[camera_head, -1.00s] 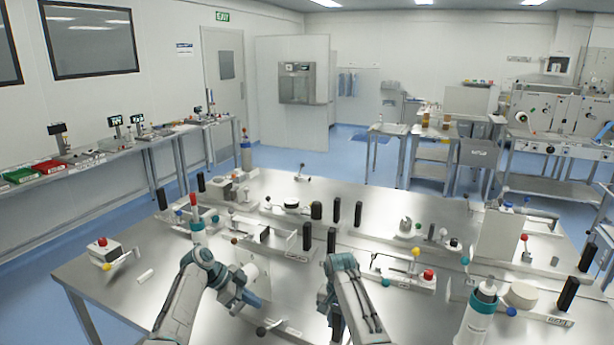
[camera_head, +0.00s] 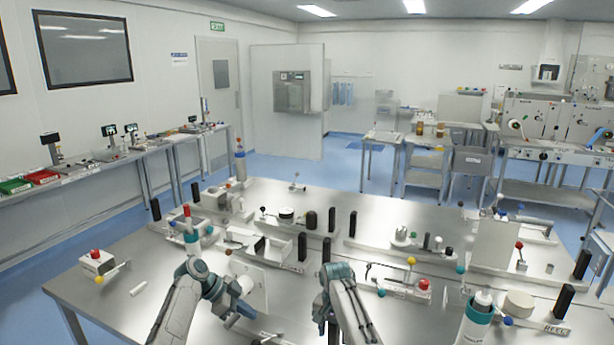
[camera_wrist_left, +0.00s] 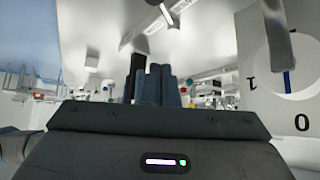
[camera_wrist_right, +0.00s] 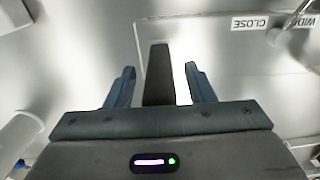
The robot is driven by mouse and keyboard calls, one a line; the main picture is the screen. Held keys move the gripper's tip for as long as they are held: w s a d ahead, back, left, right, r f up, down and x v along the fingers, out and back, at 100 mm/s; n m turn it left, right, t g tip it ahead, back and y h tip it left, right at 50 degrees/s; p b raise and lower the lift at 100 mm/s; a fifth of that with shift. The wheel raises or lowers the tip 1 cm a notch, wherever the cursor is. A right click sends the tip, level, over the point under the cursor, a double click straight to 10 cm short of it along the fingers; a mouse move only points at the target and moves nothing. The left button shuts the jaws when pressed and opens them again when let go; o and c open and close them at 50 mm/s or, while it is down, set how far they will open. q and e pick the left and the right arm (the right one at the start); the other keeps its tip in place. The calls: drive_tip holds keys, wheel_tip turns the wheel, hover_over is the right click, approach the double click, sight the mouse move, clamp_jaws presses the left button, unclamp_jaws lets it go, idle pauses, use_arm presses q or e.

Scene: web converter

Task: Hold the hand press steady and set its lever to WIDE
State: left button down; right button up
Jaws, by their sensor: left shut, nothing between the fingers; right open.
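The hand press base (camera_wrist_right: 210,45) lies under my right gripper in the right wrist view. It carries a CLOSE label (camera_wrist_right: 257,23) and a partly cut-off WIDE label (camera_wrist_right: 312,22). A metal rod (camera_wrist_right: 296,30), perhaps the lever, shows beside WIDE; its setting cannot be told. My right gripper (camera_wrist_right: 160,80) is open, with a black upright post (camera_wrist_right: 158,75) between its fingers, gaps showing on both sides. My left gripper (camera_head: 245,309) is shut and empty, near a white upright plate (camera_head: 248,277). That plate shows a marked dial in the left wrist view (camera_wrist_left: 288,60).
Other fixtures with black posts (camera_head: 302,246) and knobbed levers crowd the steel table behind my grippers. A white box with a red button (camera_head: 97,262) stands at left. A white and teal bottle (camera_head: 478,318) stands at right. Bare steel lies at the left front.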

wheel_tip(320, 180, up, 11)
drive_tip(key=shift+r, duration=0.1)
idle(0.5)
